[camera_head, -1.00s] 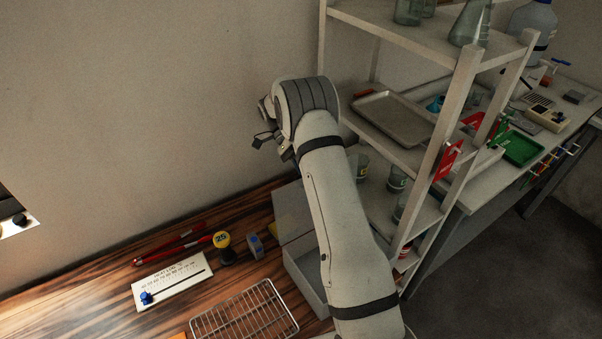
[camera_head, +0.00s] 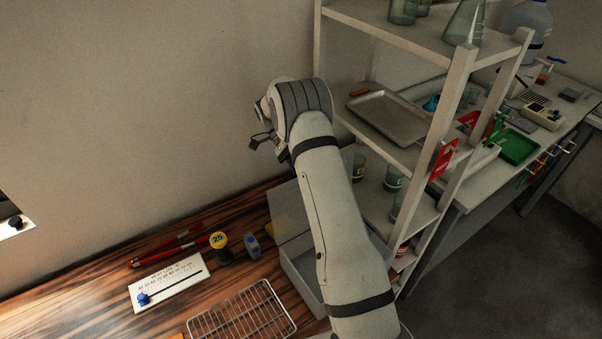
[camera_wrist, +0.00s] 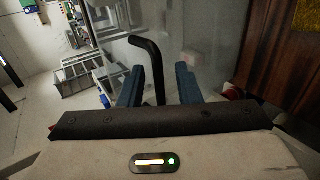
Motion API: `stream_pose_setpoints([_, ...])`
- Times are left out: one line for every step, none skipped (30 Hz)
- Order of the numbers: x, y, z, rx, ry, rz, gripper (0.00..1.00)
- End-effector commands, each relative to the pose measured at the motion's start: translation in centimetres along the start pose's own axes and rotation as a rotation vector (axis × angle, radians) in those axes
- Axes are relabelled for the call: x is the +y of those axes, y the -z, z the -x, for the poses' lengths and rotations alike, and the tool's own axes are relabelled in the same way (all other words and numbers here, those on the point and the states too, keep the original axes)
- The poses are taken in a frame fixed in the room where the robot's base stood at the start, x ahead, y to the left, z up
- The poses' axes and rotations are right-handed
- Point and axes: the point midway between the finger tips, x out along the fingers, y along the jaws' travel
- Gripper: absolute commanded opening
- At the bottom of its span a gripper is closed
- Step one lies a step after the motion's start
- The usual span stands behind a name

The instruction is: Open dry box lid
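The dry box (camera_head: 303,283) is a pale, see-through box on the wooden bench, partly hidden behind my arm in the head view. A clear panel (camera_head: 288,226), which looks like its lid, stands raised at the box's back edge. In the wrist view, my gripper (camera_wrist: 160,67) has two blue fingers set apart. A black bent handle (camera_wrist: 150,62) stands between them, with a gap showing on its right side. I cannot tell what the handle is fixed to. A hazy clear surface (camera_wrist: 205,45) lies behind it. The fingertips are not clear in the head view.
A wire rack (camera_head: 240,314), a white label plate (camera_head: 166,283), a yellow-topped item (camera_head: 219,242), a small blue-grey item (camera_head: 252,246) and red tools (camera_head: 165,248) lie left of the box. A shelf (camera_head: 440,120) with glassware and a metal tray stands close on the right.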

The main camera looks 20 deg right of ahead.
Motion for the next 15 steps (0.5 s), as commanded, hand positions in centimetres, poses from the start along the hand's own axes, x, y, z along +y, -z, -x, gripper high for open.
stream_pose_setpoints([0.0,0.0,0.0,0.000,0.000,0.000,0.31])
stream_pose_setpoints([0.0,0.0,0.0,0.000,0.000,0.000,0.31])
stream_pose_setpoints([0.1,0.0,0.1,0.000,0.001,0.000,0.31])
stream_pose_setpoints([0.1,0.0,0.1,0.000,0.001,0.000,0.31])
stream_pose_setpoints([0.1,0.0,0.1,0.000,0.001,-0.001,0.31])
stream_pose_setpoints([0.2,0.0,0.2,0.000,0.002,-0.001,0.31])
stream_pose_setpoints([0.4,0.0,0.3,0.001,0.003,-0.001,0.31])
stream_pose_setpoints([0.6,0.0,0.5,0.001,0.004,-0.001,0.31])
stream_pose_setpoints([1.0,0.0,0.8,0.001,0.004,-0.002,0.31])
stream_pose_setpoints([1.4,0.0,1.1,0.001,0.004,-0.002,0.31])
stream_pose_setpoints([1.8,0.0,1.3,0.001,0.005,-0.002,0.31])
stream_pose_setpoints([2.4,0.0,1.8,0.001,0.006,-0.002,0.31])
stream_pose_setpoints([3.0,0.0,2.2,0.002,0.006,-0.001,0.31])
stream_pose_setpoints([3.5,0.0,2.5,0.002,0.006,-0.001,0.31])
stream_pose_setpoints([4.3,0.0,3.0,0.002,0.007,-0.002,0.31])
